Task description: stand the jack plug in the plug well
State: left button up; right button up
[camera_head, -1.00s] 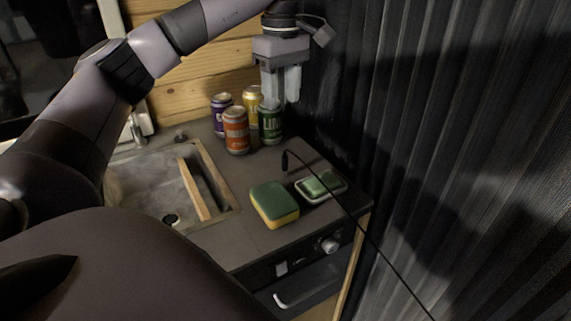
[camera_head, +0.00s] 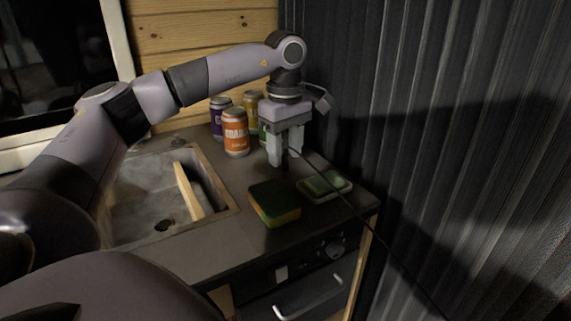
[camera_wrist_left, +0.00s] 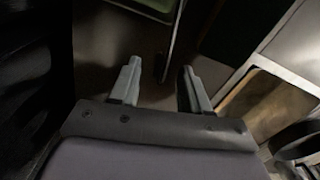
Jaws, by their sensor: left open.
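The jack plug (camera_head: 286,160) is a small dark upright piece at the end of a thin black cable, over the counter. My left gripper (camera_head: 285,161) points down at it from above, fingers open. The plug shows between or just behind the fingers; I cannot tell if they touch it. In the left wrist view the dark plug (camera_wrist_left: 164,68) and its cable lie in the gap between the two fingertips (camera_wrist_left: 160,75), apart from both. I cannot make out the plug well for certain. My right gripper is not in view.
Several cans, such as the orange one (camera_head: 235,133), stand behind my left gripper. A green and yellow sponge (camera_head: 274,203) and a dish with green soap (camera_head: 325,184) lie in front. The sink (camera_head: 140,205) is at left; a dark corrugated wall (camera_head: 430,120) is at right.

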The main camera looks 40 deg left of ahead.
pick_arm(q)
jog(key=shift+f, duration=0.55)
grip_shut()
jog(key=shift+r, duration=0.1)
